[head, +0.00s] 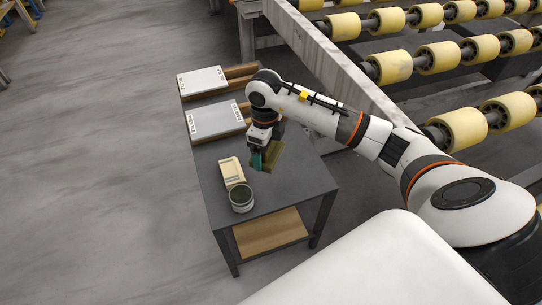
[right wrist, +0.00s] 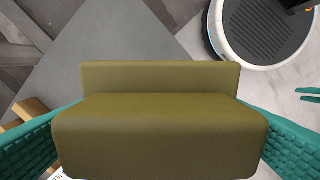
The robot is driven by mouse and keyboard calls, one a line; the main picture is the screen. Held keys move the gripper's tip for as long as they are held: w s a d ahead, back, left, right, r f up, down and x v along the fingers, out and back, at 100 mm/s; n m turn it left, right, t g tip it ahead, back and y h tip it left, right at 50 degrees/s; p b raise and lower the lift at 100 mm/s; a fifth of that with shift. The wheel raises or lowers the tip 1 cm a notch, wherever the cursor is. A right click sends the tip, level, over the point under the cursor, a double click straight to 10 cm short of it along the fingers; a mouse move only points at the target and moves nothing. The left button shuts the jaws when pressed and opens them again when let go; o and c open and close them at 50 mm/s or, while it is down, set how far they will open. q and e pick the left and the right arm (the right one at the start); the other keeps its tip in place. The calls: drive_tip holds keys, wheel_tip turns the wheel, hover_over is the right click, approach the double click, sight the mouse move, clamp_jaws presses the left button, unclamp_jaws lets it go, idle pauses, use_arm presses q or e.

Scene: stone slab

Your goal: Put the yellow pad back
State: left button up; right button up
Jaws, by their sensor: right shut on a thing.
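The yellow pad (head: 276,155), a dull olive-yellow block with a step in its shape, is held in my right gripper (head: 260,159). In the right wrist view the pad (right wrist: 160,132) fills the space between the two teal fingers, one at each side. In the head view the gripper and pad are over the right side of the dark grey table (head: 289,190); the gap below them is hard to judge.
A cream block (head: 232,171) lies on the table, with an open grey tin (head: 241,199) near its front end. White and grey slabs (head: 215,119) rest on wooden supports at the back. A conveyor with yellow rollers (head: 393,66) stands to the right.

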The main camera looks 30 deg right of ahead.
drive_tip(key=w+d+f+m+b, duration=0.1)
drive_tip(key=f+m+b, duration=0.2)
drive_tip(key=m, duration=0.1)
drive_tip(key=w+d+f+m+b, duration=0.1)
drive_tip(key=d+f+m+b, duration=0.1)
drive_tip(key=f+m+b, duration=0.1)
drive_tip(key=w+d+f+m+b, duration=0.1)
drive_tip(key=f+m+b, duration=0.2)
drive_tip(key=f+m, duration=0.2)
drive_tip(key=shift+w+d+f+m, duration=0.2)
drive_tip(key=shift+w+m, duration=0.15)
drive_tip(key=shift+m, duration=0.65)
wheel_tip(320, 180, down, 4)
drive_tip(key=shift+f+b, duration=0.1)
drive_tip(key=shift+b, duration=0.4)
use_arm(q)
wheel_tip(320, 180, up, 10)
drive_tip(key=w+t, duration=0.1)
drive_tip(key=shift+r, duration=0.2)
use_arm(e)
drive_tip(key=shift+f, duration=0.35)
use_arm(q)
drive_tip(key=shift+r, duration=0.1)
use_arm(e)
drive_tip(key=shift+f, duration=0.15)
drive_tip(key=o, duration=0.7)
